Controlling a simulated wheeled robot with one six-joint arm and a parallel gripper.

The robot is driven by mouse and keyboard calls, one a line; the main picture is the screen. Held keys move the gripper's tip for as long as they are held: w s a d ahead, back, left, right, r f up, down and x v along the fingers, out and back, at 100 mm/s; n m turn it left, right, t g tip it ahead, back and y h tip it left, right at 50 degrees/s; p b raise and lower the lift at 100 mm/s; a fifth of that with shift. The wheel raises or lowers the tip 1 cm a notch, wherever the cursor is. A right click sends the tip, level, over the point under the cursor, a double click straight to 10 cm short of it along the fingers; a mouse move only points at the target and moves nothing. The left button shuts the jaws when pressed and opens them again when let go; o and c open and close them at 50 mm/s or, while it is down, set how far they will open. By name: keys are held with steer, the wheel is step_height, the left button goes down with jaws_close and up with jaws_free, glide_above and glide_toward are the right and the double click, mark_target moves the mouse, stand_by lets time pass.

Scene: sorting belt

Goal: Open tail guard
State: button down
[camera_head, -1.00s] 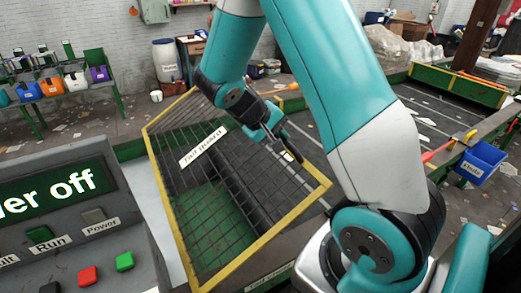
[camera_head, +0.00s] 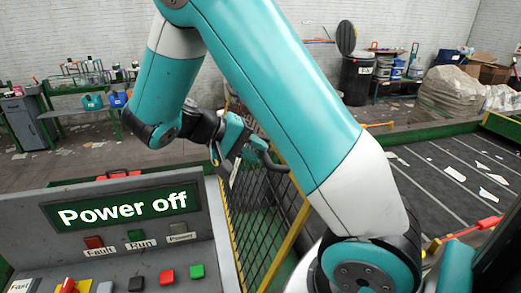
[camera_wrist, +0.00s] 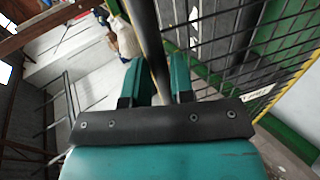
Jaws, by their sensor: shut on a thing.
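The tail guard (camera_head: 262,222) is a black wire mesh panel with a yellow frame. It stands steeply tilted in the head view, right of the control panel, its upper part hidden behind my arm. My gripper (camera_head: 240,150) is at the guard's upper part. In the wrist view my gripper (camera_wrist: 160,82) has its two teal fingers on either side of a dark bar (camera_wrist: 150,38), the guard's handle, and is shut on it. The guard's mesh (camera_wrist: 235,45) also shows at the right of the wrist view.
A grey control panel (camera_head: 100,245) with a "Power off" display (camera_head: 125,210) and coloured buttons stands at left, close to the guard. The dark belt (camera_head: 440,180) with scattered litter lies at right. A bin (camera_head: 357,78) and bagged heaps (camera_head: 450,92) stand behind.

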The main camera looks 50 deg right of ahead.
steer(key=shift+w+a+f, duration=0.25)
steer(key=shift+w+a, duration=0.05)
steer(key=shift+a, duration=0.25)
steer(key=shift+w+a+f, duration=0.25)
steer(key=shift+w+a, duration=0.05)
steer(key=shift+a, duration=0.25)
steer(key=c, duration=1.2)
jaws_free()
steer(key=shift+o, duration=0.7)
steer(key=shift+w+a, duration=0.1)
steer(key=shift+r, duration=0.1)
steer(key=shift+r, duration=0.2)
